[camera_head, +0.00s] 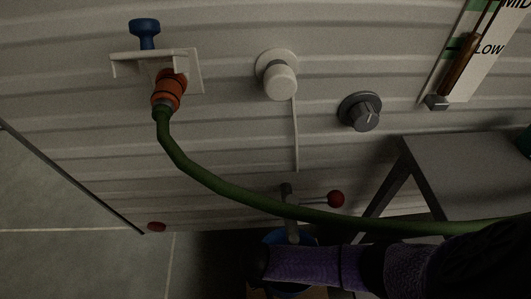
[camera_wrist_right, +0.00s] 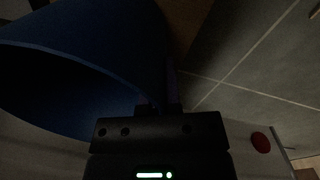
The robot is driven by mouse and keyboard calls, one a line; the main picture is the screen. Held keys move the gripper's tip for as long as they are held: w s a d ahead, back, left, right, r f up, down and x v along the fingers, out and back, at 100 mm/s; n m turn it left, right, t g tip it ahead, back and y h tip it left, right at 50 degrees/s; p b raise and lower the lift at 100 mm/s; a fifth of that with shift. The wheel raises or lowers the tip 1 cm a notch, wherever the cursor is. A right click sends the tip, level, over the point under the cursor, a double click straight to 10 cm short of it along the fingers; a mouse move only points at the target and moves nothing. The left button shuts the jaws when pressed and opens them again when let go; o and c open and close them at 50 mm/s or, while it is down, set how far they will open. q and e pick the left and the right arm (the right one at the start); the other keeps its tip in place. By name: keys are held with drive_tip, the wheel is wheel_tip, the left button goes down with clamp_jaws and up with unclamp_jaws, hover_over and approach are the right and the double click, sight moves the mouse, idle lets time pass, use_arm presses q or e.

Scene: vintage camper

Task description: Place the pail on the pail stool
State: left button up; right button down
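A blue pail (camera_head: 277,237) shows at the bottom of the head view, under the tap on the wall and mostly hidden by my purple right arm. In the right wrist view the pail (camera_wrist_right: 112,38) fills the upper left, with its open mouth to the left. My right gripper (camera_wrist_right: 160,107) is at the pail's rim; its fingers are dark and I cannot tell whether they are closed on it. A brown wooden surface (camera_head: 316,293) shows below the pail; it also appears in the wrist view (camera_wrist_right: 186,22). I cannot tell whether it is the pail stool. My left gripper is out of view.
A grey table or bench (camera_head: 465,180) stands at the right by the ribbed wall. A green hose (camera_head: 235,192) runs from an orange connector (camera_head: 168,88) across my arm's area to the right. A red-ended lever (camera_head: 336,199) sticks out near the tap. Tiled floor (camera_head: 80,265) is clear at left.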

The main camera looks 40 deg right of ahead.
drive_tip(key=c, duration=0.8)
unclamp_jaws()
drive_tip(key=shift+r, duration=0.2)
use_arm(q)
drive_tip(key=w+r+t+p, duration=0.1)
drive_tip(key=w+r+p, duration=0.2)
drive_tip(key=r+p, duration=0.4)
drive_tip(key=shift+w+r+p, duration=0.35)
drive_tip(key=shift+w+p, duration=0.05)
drive_tip(key=shift+p, duration=0.8)
use_arm(e)
drive_tip(key=r, duration=0.8)
drive_tip(key=a+r, duration=0.1)
drive_tip(key=r, duration=0.3)
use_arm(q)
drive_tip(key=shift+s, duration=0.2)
use_arm(e)
drive_tip(key=shift+f, duration=0.1)
